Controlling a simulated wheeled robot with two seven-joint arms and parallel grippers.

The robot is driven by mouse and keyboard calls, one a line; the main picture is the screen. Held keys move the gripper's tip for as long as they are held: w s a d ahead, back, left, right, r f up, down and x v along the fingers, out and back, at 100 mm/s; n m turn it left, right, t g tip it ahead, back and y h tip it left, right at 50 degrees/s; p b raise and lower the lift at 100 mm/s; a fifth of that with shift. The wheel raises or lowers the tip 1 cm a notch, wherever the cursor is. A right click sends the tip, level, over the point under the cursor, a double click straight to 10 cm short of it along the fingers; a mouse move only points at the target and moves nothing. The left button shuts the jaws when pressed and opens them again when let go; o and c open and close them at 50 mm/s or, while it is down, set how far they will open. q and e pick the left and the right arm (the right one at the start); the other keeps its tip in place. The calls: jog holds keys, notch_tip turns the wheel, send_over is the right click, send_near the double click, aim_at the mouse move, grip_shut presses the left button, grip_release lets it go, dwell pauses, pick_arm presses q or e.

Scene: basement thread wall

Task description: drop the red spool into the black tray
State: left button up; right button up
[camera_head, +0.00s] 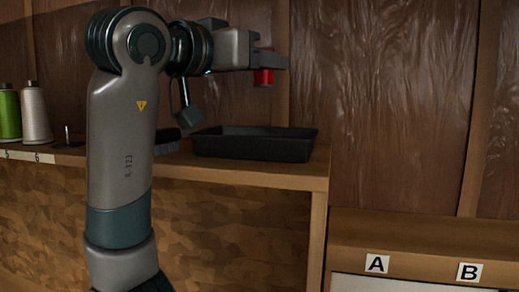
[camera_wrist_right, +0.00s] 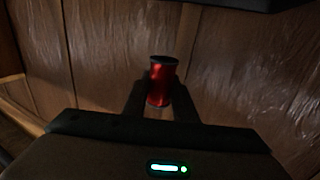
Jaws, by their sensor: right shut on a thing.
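The red spool (camera_head: 264,77) is held in my right gripper (camera_head: 268,62), above the right part of the black tray. In the right wrist view the red spool (camera_wrist_right: 160,82) sits upright between the two dark fingers of my right gripper (camera_wrist_right: 160,98), which is shut on it. The black tray (camera_head: 254,151) rests on the shelf near its right end, below the spool with a clear gap between them. The tray's inside is mostly hidden by its front wall. My left gripper is not in view.
A green spool (camera_head: 9,113) and a white spool (camera_head: 36,114) stand at the left of the shelf (camera_head: 240,175), with a bare peg (camera_head: 67,136) beside them. A dark brush (camera_head: 167,141) lies left of the tray. A lower ledge (camera_head: 420,240) with labels A and B is at right.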

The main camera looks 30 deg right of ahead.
jog(key=shift+f+b, duration=1.45)
jog(key=shift+f, duration=1.05)
jog(key=o, duration=1.1)
jog(key=shift+a, duration=0.1)
jog(key=b+v, duration=0.6)
jog(key=v, duration=1.1)
jog(key=shift+a+b, duration=0.15)
jog(key=shift+b, duration=0.15)
jog(key=shift+f, duration=0.1)
